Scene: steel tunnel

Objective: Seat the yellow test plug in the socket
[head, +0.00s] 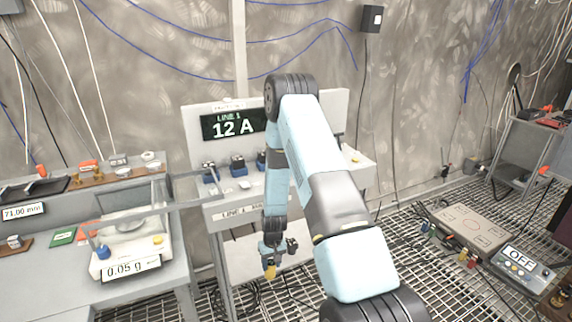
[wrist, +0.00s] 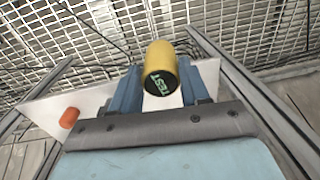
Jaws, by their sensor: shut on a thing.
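The yellow test plug (head: 270,272) is held in my gripper (head: 271,258), which hangs low beside the bench in the head view. In the wrist view the yellow plug (wrist: 159,60) sits between the two blue fingers of my gripper (wrist: 157,88), its dark end marked "TEST" facing the camera. My gripper is shut on it. Its far end points towards the floor grating and touches nothing that I can make out. I cannot pick out the socket with certainty in either view.
A bench panel with a "12 A" display (head: 233,123) stands behind my arm. A balance reading "0.05 g" (head: 131,268) is at left. On the grated floor at right lie a flat grey box (head: 465,222) and a unit reading "OFF" (head: 522,268), with cables around. An orange piece (wrist: 69,118) shows in the wrist view.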

